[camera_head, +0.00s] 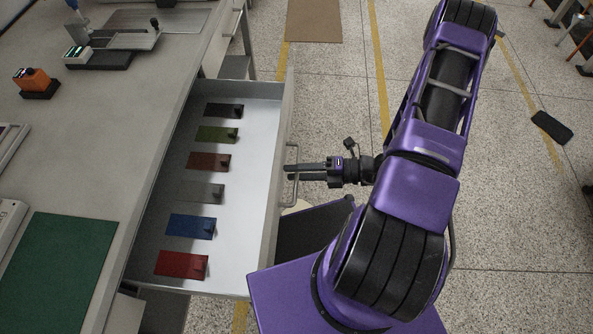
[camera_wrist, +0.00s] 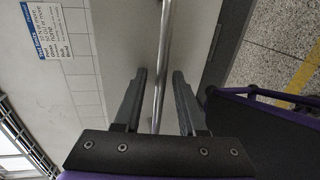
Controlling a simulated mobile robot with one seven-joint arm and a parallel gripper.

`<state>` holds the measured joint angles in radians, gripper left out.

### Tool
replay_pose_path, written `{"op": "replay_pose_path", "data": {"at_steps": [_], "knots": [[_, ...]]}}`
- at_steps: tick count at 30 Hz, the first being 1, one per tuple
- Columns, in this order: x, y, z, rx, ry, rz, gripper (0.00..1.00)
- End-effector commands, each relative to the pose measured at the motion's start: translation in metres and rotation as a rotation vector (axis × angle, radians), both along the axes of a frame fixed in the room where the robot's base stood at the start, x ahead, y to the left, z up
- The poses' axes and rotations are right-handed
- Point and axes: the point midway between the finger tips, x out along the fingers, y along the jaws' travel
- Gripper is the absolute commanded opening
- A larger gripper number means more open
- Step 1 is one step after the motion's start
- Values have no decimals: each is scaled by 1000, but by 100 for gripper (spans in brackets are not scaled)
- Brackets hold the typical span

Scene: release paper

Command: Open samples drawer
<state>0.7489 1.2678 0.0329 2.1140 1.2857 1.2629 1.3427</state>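The samples drawer (camera_head: 255,200) is pulled well out from under the worktop. Several flat colour samples lie in a row inside it: black, green, brown, grey, blue and red. A metal bar handle (camera_head: 292,188) is on the drawer's front; it runs up the middle of the wrist view (camera_wrist: 163,50). My gripper (camera_head: 287,171) is at the handle, outside the drawer. In the wrist view my gripper (camera_wrist: 158,71) is open, one finger on each side of the bar, with gaps visible on both sides.
The worktop (camera_head: 90,170) is left of the drawer and holds a green mat (camera_head: 62,272), an orange device (camera_head: 35,82) and a metal-plated instrument (camera_head: 110,45). A brown mat (camera_head: 314,20) lies on the floor beyond. The speckled floor right of my arm is mostly clear, with a dark flat object (camera_head: 552,127).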

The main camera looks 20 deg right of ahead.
Motion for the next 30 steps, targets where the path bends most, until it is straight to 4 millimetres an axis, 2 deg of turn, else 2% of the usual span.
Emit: {"op": "replay_pose_path", "data": {"at_steps": [9,14,30], "knots": [[0,-1,0,0,1,0,45],[-5,-14,2,-2,0,-3,45],[-52,-126,27,-2,0,-3,45]]}}
